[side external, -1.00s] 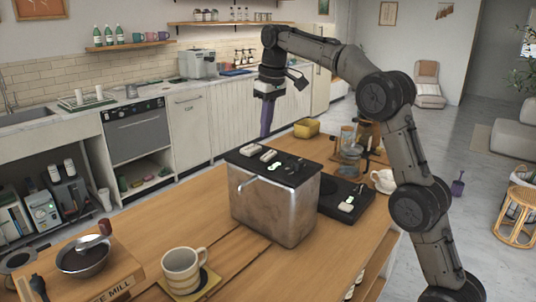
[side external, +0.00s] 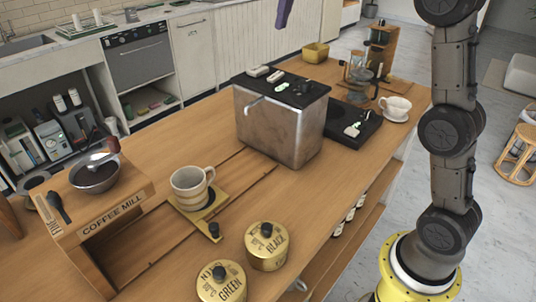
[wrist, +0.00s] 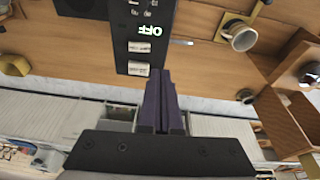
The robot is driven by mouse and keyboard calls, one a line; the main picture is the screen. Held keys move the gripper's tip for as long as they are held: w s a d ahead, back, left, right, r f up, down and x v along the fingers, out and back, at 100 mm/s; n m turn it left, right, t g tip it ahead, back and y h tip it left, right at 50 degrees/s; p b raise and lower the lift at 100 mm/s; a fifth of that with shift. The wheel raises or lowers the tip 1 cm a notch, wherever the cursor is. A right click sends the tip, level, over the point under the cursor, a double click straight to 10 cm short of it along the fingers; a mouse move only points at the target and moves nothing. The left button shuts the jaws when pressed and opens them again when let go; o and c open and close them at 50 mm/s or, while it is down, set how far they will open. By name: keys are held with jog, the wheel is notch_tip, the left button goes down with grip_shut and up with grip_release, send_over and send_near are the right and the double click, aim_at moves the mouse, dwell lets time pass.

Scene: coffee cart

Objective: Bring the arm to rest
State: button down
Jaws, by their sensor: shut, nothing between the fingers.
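My gripper (side external: 284,14) shows only as purple fingers at the top edge of the side view; the rest of its hand is cut off. In the wrist view my gripper (wrist: 159,78) has its two purple fingers together, shut and empty. It is above the wooden cart (side external: 330,190), apart from everything on it. The metal machine with a black top (side external: 290,135) stands below. That black top, with a lit "OFF" label, also shows in the wrist view (wrist: 130,50).
A striped mug (side external: 190,190) stands on a small tray. Two gold tins (side external: 267,250) stand at the front, the coffee mill box (side external: 115,210) at the left. A white cup (side external: 397,104) on a saucer and a yellow tub (side external: 316,53) are at the back. The air around my gripper looks clear.

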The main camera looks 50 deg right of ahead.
jog(key=s+a+f+t, duration=0.1)
jog(key=s+a, duration=0.2)
jog(key=s, duration=0.6)
jog(key=s+a+t, duration=0.1)
jog(key=s+a, duration=0.2)
jog(key=s, duration=0.6)
jog(key=s+f, duration=0.5)
jog(key=f, duration=0.4)
jog(key=s+a+f, duration=0.1)
jog(key=s+f, duration=0.4)
jog(key=f, duration=0.3)
jog(key=shift+s+f+m+t, duration=0.15)
jog(key=shift+f+m+t, duration=0.15)
jog(key=shift+f, duration=0.05)
